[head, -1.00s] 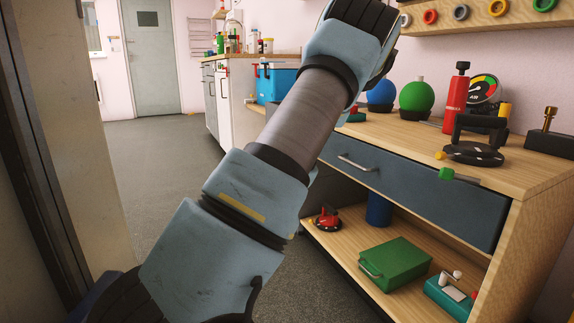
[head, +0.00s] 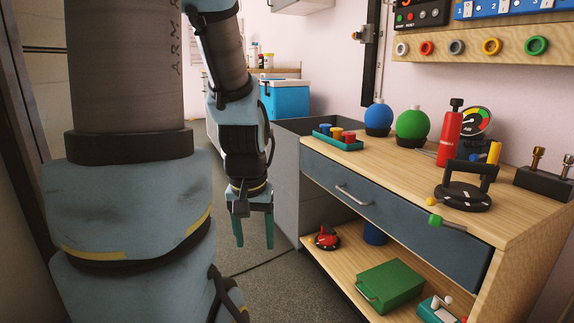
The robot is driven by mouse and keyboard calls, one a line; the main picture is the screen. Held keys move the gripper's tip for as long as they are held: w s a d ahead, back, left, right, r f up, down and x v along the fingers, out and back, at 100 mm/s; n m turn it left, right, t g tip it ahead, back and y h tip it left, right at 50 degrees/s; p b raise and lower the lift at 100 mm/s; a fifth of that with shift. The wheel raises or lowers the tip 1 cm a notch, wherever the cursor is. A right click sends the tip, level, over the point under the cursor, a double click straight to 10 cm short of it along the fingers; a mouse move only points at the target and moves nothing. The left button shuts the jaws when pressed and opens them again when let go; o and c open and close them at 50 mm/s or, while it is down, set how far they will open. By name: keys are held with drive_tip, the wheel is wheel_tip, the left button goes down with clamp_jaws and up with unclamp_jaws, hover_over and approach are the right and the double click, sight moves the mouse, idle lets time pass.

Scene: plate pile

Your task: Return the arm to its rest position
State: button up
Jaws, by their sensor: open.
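My gripper (head: 254,228) hangs at the end of my folded arm, left of the workbench, with its fingers pointing down over the grey floor. Its two green fingers are apart and nothing shows between them. My upper arm fills the left of the view in the foreground, and my forearm comes down behind it to the gripper. No plates show in the view.
The wooden workbench (head: 400,172) with a drawer (head: 400,210) stands to the right. On it are a blue ball (head: 378,117), a green ball (head: 411,125) and a red cylinder (head: 449,137). A green box (head: 391,286) lies on the lower shelf. A grey cabinet (head: 287,180) stands behind my gripper.

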wheel_tip(320, 180, up, 35)
drive_tip(key=p, duration=3.3)
drive_tip(key=shift+f, duration=0.2)
